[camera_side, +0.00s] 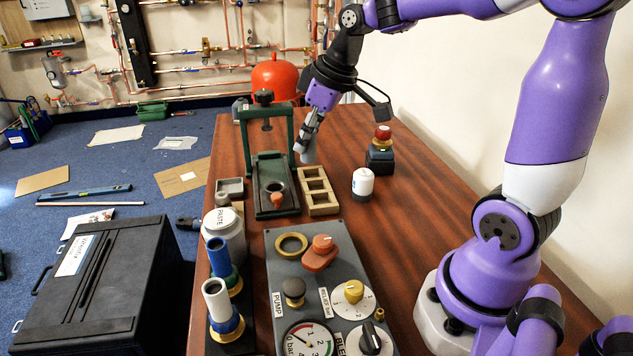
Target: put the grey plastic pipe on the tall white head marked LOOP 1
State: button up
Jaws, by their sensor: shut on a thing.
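My gripper (309,133) points down over the far part of the bench, beside the green press frame. A white capped cylinder (362,181) stands right of the tray. I cannot read LOOP 1 on any of these.
The green press (274,205) stands just left of my gripper. The wooden compartment tray (319,203) is below it. A PASTE jar (224,231) and a grey control panel (288,268) with knobs lie nearer. The bench's right side is mostly clear.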

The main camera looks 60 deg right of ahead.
jog(key=s+d+r+m+h, duration=0.1)
jog(key=s+d+r+m, duration=0.1)
jog(key=s+d+r, duration=0.15)
send_over(365, 172)
notch_tip(365, 172, down, 7)
jog(key=shift+a+f, duration=0.15)
jog(key=shift+f, duration=2.05)
jog(key=shift+f, duration=0.15)
jog(key=o, duration=0.9)
